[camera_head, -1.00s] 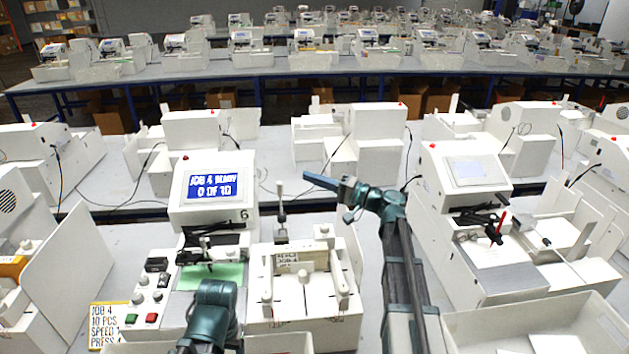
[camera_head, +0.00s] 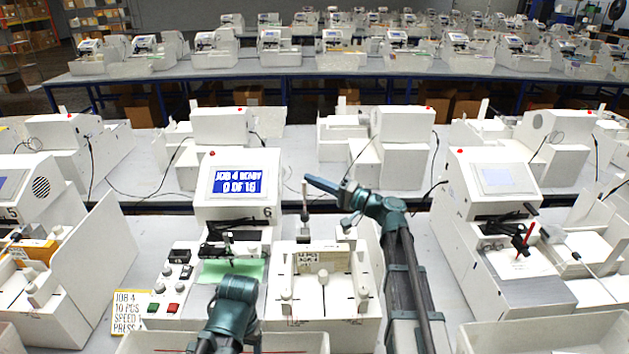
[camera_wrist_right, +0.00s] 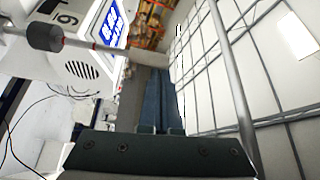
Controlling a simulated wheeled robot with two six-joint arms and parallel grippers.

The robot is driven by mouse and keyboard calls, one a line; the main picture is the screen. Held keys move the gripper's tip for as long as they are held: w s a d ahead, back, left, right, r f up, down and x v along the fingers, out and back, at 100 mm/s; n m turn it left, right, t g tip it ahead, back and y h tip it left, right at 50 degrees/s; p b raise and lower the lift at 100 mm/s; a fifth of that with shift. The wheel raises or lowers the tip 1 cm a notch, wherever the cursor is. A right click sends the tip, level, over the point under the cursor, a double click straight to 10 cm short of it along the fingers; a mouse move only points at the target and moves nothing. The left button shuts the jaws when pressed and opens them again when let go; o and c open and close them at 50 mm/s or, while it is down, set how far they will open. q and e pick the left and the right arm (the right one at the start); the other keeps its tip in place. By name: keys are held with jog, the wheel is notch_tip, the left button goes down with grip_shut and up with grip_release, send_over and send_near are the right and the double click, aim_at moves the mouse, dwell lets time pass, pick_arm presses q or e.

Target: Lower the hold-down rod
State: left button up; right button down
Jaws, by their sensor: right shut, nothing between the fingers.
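The hold-down rod (camera_head: 304,215) stands upright at the back of the white feeder bed (camera_head: 325,310), with a pale tip and a dark sleeve. In the right wrist view a rod with a grey knob (camera_wrist_right: 45,37) lies crosswise at upper left, beyond my fingers. My right gripper (camera_head: 310,181) is shut and empty, pointing left, its tips just right of the rod's top in the head view. I cannot tell whether they touch. Its blue fingers (camera_wrist_right: 160,100) lie together in the wrist view. My left arm is low in front of the plotter; its fingers do not show.
The plotter's blue screen (camera_head: 234,182) stands left of the rod, and a green sheet (camera_head: 232,271) lies below it. Buttons and a job card (camera_head: 127,311) are at left. A dark grid on a pale surface (camera_wrist_right: 235,70) fills the right of the wrist view.

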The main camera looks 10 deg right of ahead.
jog(key=shift+s+a+f+n+y+b, duration=0.15)
jog(key=shift+s+n+b, duration=0.35)
jog(key=shift+s, duration=0.1)
jog(key=shift+s+a+f+n+y+b, duration=0.1)
jog(key=shift+s+f+n+y+b, duration=0.05)
jog(key=shift+s+n+b, duration=0.35)
pick_arm(q)
notch_tip(320, 180, down, 14)
jog(key=b, duration=1.2)
jog(key=shift+f+b, duration=0.9)
pick_arm(e)
jog(key=s+a+f+n+g+y, duration=0.1)
jog(key=s+a+f+n+y, duration=0.1)
jog(key=s+f+n+y, duration=0.2)
jog(key=shift+s+a+f+n+y, duration=0.25)
jog(key=shift+s+f+n, duration=1.95)
jog(key=shift+s, duration=2)
jog(key=shift+f+m, duration=0.3)
